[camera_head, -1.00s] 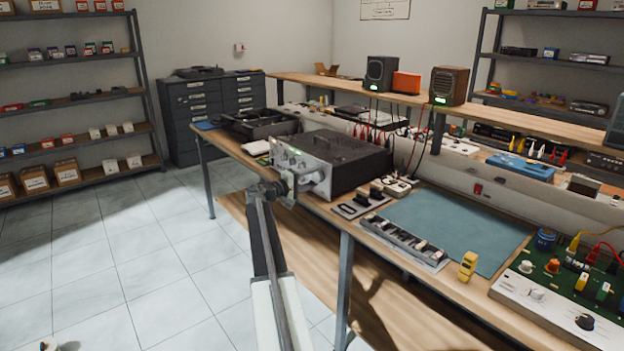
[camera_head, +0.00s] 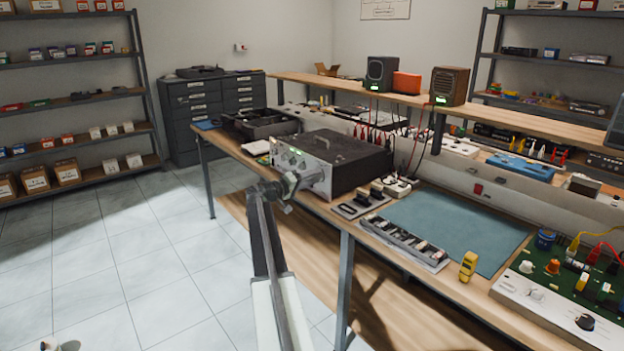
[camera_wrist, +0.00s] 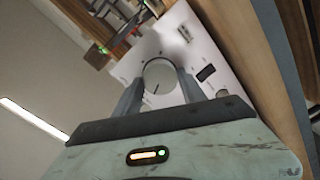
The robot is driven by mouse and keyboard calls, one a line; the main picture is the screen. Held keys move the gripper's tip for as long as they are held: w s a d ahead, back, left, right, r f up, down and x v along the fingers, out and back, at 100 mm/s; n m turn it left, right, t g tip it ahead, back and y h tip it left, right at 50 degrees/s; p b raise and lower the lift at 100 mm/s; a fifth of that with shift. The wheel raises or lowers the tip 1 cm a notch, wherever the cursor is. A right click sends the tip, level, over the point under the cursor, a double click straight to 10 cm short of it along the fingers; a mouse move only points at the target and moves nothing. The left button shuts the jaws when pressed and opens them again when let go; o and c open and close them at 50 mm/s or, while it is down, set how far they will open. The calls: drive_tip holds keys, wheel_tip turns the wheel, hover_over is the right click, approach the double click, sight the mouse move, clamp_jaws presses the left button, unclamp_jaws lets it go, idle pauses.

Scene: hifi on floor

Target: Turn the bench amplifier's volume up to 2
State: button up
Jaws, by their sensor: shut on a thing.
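The bench amplifier (camera_head: 345,155) is a dark box with a silver front panel, standing on the bench left of the blue mat. In the wrist view its pale front panel (camera_wrist: 205,52) appears tilted. A large round silver knob (camera_wrist: 160,72) sits between the fingers of my gripper (camera_wrist: 159,80). The gripper is shut on the knob, one finger on each side. A short dark pointer line shows at the knob's lower edge in this view. Scale numbers cannot be read. In the head view my gripper (camera_head: 292,184) is at the panel and hides the knob.
A small dark button (camera_wrist: 206,73) and a smaller knob (camera_wrist: 222,93) lie beside the gripped knob. Two speakers (camera_head: 381,74) (camera_head: 448,86) stand on the upper shelf. A blue mat (camera_head: 455,228) covers the bench to the right.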

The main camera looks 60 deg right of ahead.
drive_tip(key=shift+s, duration=0.2)
drive_tip(key=o, duration=1.4)
drive_tip(key=shift+c, duration=0.2)
drive_tip(key=shift+w, duration=0.1)
drive_tip(key=shift+w+a, duration=0.15)
drive_tip(key=shift+a, duration=0.25)
drive_tip(key=v, duration=0.6)
drive_tip(key=shift+a, duration=0.4)
drive_tip(key=shift+w, duration=0.1)
